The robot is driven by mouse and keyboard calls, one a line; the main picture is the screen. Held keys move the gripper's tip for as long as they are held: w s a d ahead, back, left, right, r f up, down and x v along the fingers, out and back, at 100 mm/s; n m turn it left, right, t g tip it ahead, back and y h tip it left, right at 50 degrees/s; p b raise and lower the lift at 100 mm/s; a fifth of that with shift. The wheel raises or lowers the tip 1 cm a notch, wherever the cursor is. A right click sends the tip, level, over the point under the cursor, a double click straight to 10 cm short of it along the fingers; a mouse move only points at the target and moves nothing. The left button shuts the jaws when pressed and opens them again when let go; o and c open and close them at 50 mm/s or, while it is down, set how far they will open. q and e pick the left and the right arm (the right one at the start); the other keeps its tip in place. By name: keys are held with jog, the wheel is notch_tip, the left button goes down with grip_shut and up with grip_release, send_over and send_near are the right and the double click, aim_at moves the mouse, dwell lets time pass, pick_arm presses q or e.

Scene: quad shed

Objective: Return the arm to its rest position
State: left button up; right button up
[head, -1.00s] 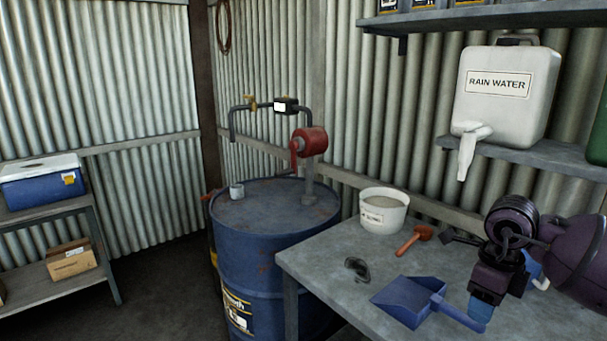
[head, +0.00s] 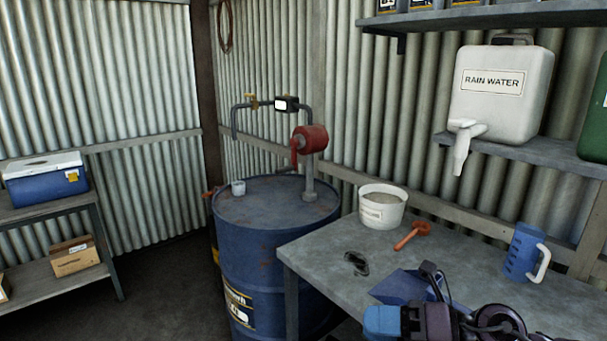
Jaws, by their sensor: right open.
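My right gripper (head: 382,322) is at the bottom right of the head view, in front of the grey workbench (head: 325,252). It has a blue tip pointing left, and its dark purple wrist trails off the bottom edge. It is open, and nothing shows in its jaws. It hides much of a blue dustpan (head: 400,285) lying on the bench. My left gripper is not in view.
A white tub (head: 382,212), an orange scoop (head: 412,236), a small dark item (head: 356,263) and a blue jug (head: 520,254) stand or lie on the bench. A rain water container (head: 500,95) is on the shelf above. A blue drum (head: 265,255) stands left of the bench.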

jog(key=w+d+r+m+t+h, duration=0.2)
jog(key=d+m+t+h, duration=0.3)
jog(key=m+t, duration=1.05)
jog(key=s+d+f+m+h, duration=0.2)
jog(key=d+f+m+h, duration=0.65)
jog(key=m, duration=0.65)
jog(key=s+d+f+m+g+h, duration=0.5)
jog(key=s+f+m+g+h, duration=0.1)
jog(key=s+f+g, duration=0.3)
jog(key=s+a+f+m+g+y, duration=0.1)
jog(key=s+f+g, duration=0.2)
jog(key=s, duration=0.4)
jog(key=s+a+f+m+g+y, duration=0.1)
jog(key=s+f+m+g, duration=0.1)
jog(key=s+f+g, duration=0.3)
jog(key=w+f+t, duration=0.6)
jog(key=f+t, duration=0.2)
jog(key=t, duration=0.1)
jog(key=shift+w+f+n, duration=0.15)
jog(key=shift+f+n, duration=0.05)
jog(key=shift+n, duration=0.25)
